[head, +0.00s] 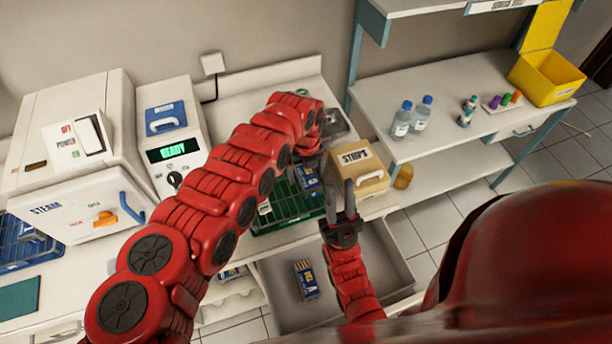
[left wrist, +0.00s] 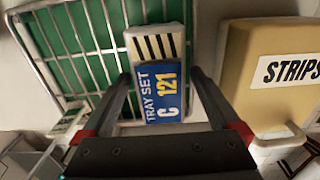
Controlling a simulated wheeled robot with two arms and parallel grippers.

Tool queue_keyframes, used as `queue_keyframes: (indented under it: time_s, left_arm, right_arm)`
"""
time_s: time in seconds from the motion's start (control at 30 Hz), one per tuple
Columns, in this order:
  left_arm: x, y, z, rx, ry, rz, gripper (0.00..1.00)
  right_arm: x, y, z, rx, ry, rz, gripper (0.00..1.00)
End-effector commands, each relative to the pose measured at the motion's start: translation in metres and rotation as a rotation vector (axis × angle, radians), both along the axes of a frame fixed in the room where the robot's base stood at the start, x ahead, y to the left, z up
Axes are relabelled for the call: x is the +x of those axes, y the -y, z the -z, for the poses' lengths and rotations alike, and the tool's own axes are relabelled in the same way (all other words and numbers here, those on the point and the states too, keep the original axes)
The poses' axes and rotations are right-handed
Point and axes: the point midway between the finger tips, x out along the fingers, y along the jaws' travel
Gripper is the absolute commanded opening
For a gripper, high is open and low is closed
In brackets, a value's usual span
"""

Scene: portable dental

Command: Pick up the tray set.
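The tray set (left wrist: 160,75), a white pack with dark slots and a blue "TRAY SET C 121" label, lies over the green wire basket (head: 262,222). In the head view the tray set (head: 308,181) shows at the basket's right part, partly behind my left arm. My left gripper (left wrist: 160,72) has its fingers apart, one along each side of the tray set. A small gap shows at the right finger; contact at the left one cannot be told.
A cream "STRIPS" box (head: 360,170) stands close to the right of the basket. An open drawer (head: 385,262) below holds another blue-labelled pack (head: 306,280). A steam machine (head: 75,150) stands at left. Bottles (head: 402,122) and a yellow bin (head: 546,78) are on the right bench.

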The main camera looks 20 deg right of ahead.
Motion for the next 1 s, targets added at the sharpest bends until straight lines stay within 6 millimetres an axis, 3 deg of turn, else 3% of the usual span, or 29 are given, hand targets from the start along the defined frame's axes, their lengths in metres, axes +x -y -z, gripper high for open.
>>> queue_keyframes:
  time_s: [0.07, 0.5, 1.0]
  left_arm:
    - [0.0, -0.0002, -0.0001, 0.0, 0.0, 0.0, 0.8]
    - [0.0, -0.0003, 0.0, 0.0, -0.001, -0.001, 0.01]
    - [-0.0036, 0.0068, -0.0062, 0.0, -0.001, -0.002, 0.0]
  right_arm:
    - [0.0, 0.0, -0.0001, 0.0, 0.0, 0.0, 0.27]
    - [0.0, 0.0, 0.0, 0.0, 0.0, 0.0, 0.27]
    - [0.0, 0.0, 0.0021, 0.0, 0.0, 0.0, 0.27]
